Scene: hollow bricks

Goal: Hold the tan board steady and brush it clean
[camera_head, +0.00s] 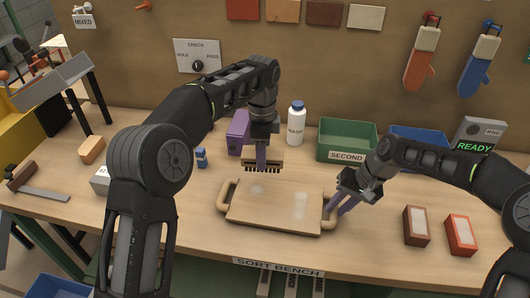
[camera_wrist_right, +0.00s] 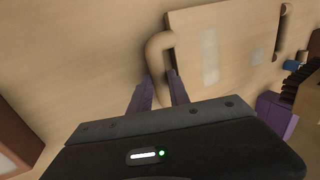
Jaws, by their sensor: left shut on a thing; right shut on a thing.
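The tan board (camera_head: 276,216) lies flat on the bench, with a rounded handle at its left and right ends. Pale dusty patches show on its top, and the board also shows in the right wrist view (camera_wrist_right: 225,50). My left gripper (camera_head: 262,150) is shut on a brush (camera_head: 262,162) with dark bristles, held at the board's far edge. I cannot tell if the bristles touch the board. My right gripper (camera_head: 338,207) is shut on the board's right handle; in the right wrist view its purple fingers (camera_wrist_right: 160,92) sit on both sides of that handle.
A white wash bottle (camera_head: 296,124), a purple box (camera_head: 238,132) and a green bin (camera_head: 347,141) marked SECOND stand behind the board. Two bricks (camera_head: 417,226) (camera_head: 460,235) lie at right. The bench front edge is clear.

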